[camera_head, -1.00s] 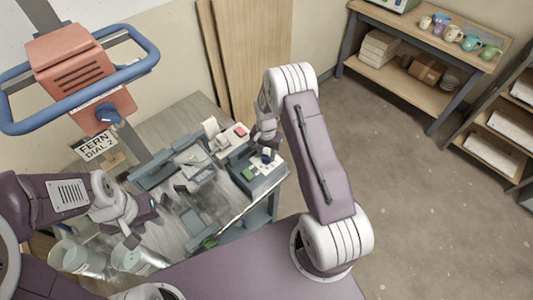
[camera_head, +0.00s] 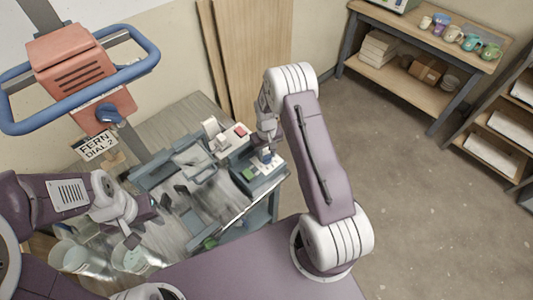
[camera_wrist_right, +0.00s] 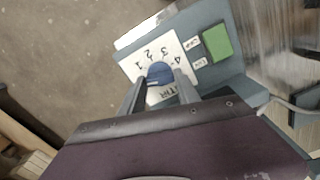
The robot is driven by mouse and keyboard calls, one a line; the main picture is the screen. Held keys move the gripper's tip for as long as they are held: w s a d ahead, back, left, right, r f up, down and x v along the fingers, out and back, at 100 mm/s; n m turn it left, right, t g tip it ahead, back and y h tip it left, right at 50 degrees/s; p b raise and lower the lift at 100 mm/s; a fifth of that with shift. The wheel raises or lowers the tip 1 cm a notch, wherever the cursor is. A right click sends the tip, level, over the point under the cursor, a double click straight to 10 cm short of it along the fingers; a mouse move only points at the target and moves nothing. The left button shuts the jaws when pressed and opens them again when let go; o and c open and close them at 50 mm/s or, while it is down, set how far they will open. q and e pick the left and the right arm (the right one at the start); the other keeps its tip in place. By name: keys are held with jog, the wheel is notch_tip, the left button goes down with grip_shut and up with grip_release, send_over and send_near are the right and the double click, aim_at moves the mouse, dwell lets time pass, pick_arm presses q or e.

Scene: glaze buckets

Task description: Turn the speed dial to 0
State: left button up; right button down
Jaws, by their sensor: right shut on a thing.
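The speed dial is a round blue knob (camera_wrist_right: 160,82) on a white plate (camera_wrist_right: 135,63) with digits 1 to 4 showing; its pointer cannot be read and no 0 is seen. In the head view the dial (camera_head: 266,155) sits on the grey-blue control box (camera_head: 262,187) at the table's right edge. My right gripper (camera_wrist_right: 160,84) has one finger on each side of the knob and is shut on it. My left gripper (camera_head: 150,221) is over the table's left part, with its fingers apart and nothing seen between them.
A green pad (camera_wrist_right: 217,43) lies beside the dial plate. An orange mixer head (camera_head: 82,72) with a blue loop guard (camera_head: 140,65) stands at left, above a sign (camera_head: 95,147) reading "FERN DIAL 2". Pale buckets (camera_head: 128,258) stand front left. The floor (camera_head: 400,150) at right is clear.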

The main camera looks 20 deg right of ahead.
aim_at(267, 156)
jog(key=shift+w+r+n, duration=0.1)
jog(key=shift+n, duration=0.4)
dwell(0.3)
jog(key=c, duration=0.9)
grip_release()
jog(key=shift+r, duration=0.1)
notch_tip(267, 156, up, 9)
jog(key=shift+f, duration=0.1)
